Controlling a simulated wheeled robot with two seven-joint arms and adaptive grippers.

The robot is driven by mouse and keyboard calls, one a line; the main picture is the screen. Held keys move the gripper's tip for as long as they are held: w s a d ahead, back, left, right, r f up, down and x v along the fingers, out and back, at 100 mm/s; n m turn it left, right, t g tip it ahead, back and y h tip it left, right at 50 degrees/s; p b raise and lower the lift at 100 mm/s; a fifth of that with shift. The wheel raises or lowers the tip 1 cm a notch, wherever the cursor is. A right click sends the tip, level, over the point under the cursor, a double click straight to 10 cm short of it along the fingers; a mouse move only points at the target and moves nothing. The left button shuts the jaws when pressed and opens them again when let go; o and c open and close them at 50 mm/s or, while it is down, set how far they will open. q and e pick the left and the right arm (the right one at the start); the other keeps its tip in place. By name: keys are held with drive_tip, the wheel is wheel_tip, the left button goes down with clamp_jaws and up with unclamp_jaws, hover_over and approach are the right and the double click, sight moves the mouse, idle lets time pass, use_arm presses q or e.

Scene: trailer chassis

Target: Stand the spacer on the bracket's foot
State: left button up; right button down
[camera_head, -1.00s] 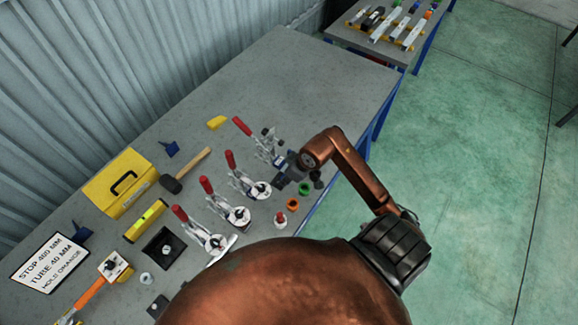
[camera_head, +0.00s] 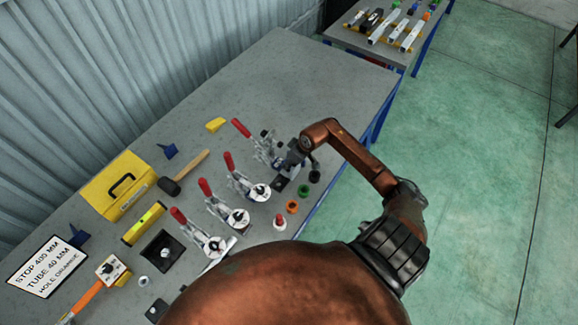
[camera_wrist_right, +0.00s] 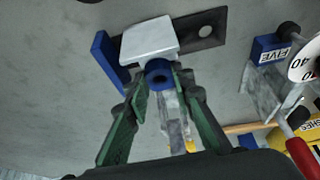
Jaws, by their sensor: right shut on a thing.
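The spacer appears to be a blue ring with a dark bore (camera_wrist_right: 158,74) in the right wrist view, between the green-padded fingertips of my right gripper (camera_wrist_right: 158,92). The gripper is shut on it. Just beyond it are a pale grey block (camera_wrist_right: 148,36) and a dark foot plate with a round hole (camera_wrist_right: 207,30); a blue upright piece (camera_wrist_right: 106,58) stands at the left. Whether the spacer touches the plate cannot be told. In the head view my right gripper (camera_head: 291,158) is over the bench's right edge area, hiding the spacer. My left gripper is not in view.
Red-handled toggle clamps (camera_head: 229,162) stand in a row left of the gripper. Green (camera_head: 303,190) and orange (camera_head: 292,206) rings lie near the bench edge. A yellow toolbox (camera_head: 117,187) and hammer (camera_head: 170,186) lie farther left. The bench's far end (camera_head: 310,75) is clear.

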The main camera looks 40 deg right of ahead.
drive_tip(key=shift+w+f, duration=0.1)
drive_tip(key=shift+f, duration=1.5)
drive_tip(key=shift+f, duration=0.25)
drive_tip(key=c, duration=1.7)
unclamp_jaws()
drive_tip(key=shift+o, duration=0.2)
drive_tip(key=shift+d+r, duration=0.1)
drive_tip(key=shift+r, duration=0.25)
drive_tip(key=v, duration=1.1)
drive_tip(key=shift+s+r, duration=0.3)
drive_tip(key=shift+r, duration=0.05)
